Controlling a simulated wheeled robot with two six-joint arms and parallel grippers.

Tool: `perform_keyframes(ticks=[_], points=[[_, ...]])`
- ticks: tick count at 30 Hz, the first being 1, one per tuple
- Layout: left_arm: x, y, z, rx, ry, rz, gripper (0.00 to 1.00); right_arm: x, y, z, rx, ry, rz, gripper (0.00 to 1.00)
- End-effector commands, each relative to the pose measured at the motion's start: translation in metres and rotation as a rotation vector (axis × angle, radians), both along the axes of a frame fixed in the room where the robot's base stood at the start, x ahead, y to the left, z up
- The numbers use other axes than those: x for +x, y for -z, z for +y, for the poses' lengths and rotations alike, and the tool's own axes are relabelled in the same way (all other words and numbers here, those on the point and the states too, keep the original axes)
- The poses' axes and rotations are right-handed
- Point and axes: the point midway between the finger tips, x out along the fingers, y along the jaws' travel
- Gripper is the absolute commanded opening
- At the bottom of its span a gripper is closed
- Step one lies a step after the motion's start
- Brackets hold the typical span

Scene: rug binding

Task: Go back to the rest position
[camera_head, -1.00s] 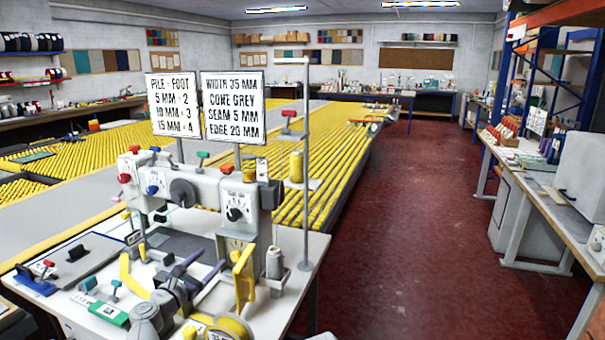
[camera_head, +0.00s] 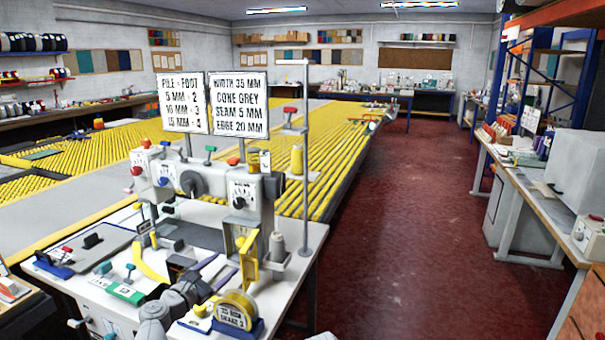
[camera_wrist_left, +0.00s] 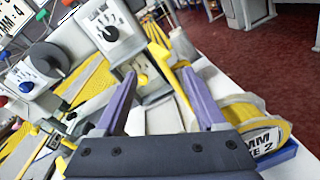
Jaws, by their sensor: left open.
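My left gripper (camera_head: 207,275) reaches in from the bottom over the front of the white machine table. It is open and empty, its two purple fingers spread apart in the left wrist view (camera_wrist_left: 158,88). The grey and white binding machine (camera_head: 205,185) stands just beyond it. A yellow tape roll (camera_head: 236,309) with a printed label sits in a blue holder to the right of the gripper. It also shows in the left wrist view (camera_wrist_left: 249,112). A yellow guide plate (camera_head: 248,258) stands ahead, right of the fingers. My right gripper is not in view.
Two sign boards (camera_head: 212,103) stand above the machine. A grey cone (camera_head: 277,246) and a metal thread stand (camera_head: 306,150) rise at its right. The green-labelled block (camera_head: 126,293) lies at the table's left. The red floor (camera_head: 410,230) is clear to the right.

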Motion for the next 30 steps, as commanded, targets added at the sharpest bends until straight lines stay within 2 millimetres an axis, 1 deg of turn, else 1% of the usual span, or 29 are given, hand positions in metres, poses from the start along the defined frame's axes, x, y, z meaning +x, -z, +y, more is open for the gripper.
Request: perform_keyframes(ticks=[5, 7, 11, 14, 15, 17, 18, 20, 21, 23, 24, 27, 30], points=[[-0.009, 0.006, -0.033, 0.134, 0.091, 0.001, 0.73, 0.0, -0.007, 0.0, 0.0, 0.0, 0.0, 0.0], [-0.014, 0.011, -0.049, 0.209, 0.14, 0.0, 0.73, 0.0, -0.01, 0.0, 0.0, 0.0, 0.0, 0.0], [-0.03, 0.024, -0.086, 0.384, 0.266, -0.007, 0.73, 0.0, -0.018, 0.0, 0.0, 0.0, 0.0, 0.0], [-0.049, 0.038, -0.12, 0.561, 0.403, -0.018, 0.73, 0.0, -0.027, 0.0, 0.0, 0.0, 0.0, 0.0], [-0.06, 0.045, -0.135, 0.65, 0.475, -0.027, 0.73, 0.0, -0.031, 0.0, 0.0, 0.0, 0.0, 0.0], [-0.082, 0.057, -0.159, 0.805, 0.61, -0.044, 0.73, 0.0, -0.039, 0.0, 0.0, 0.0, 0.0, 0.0], [-0.1, 0.067, -0.174, 0.92, 0.718, -0.06, 0.73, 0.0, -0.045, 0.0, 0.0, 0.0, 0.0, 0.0], [-0.129, 0.082, -0.192, 1.099, 0.893, -0.089, 0.73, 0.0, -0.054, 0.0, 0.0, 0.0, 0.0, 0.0], [-0.149, 0.092, -0.199, 1.214, 1.014, -0.109, 0.73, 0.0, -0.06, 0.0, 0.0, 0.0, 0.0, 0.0], [-0.177, 0.103, -0.203, 1.375, 1.194, -0.138, 0.73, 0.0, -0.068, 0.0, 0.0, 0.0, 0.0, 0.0], [-0.194, 0.109, -0.203, 1.469, 1.312, -0.155, 0.73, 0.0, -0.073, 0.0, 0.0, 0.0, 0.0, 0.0], [-0.229, 0.115, -0.194, 1.665, 1.58, -0.19, 0.73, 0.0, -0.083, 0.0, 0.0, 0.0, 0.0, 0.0], [-0.253, 0.114, -0.181, 1.798, 1.796, -0.208, 0.73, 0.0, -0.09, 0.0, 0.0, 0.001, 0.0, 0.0]])
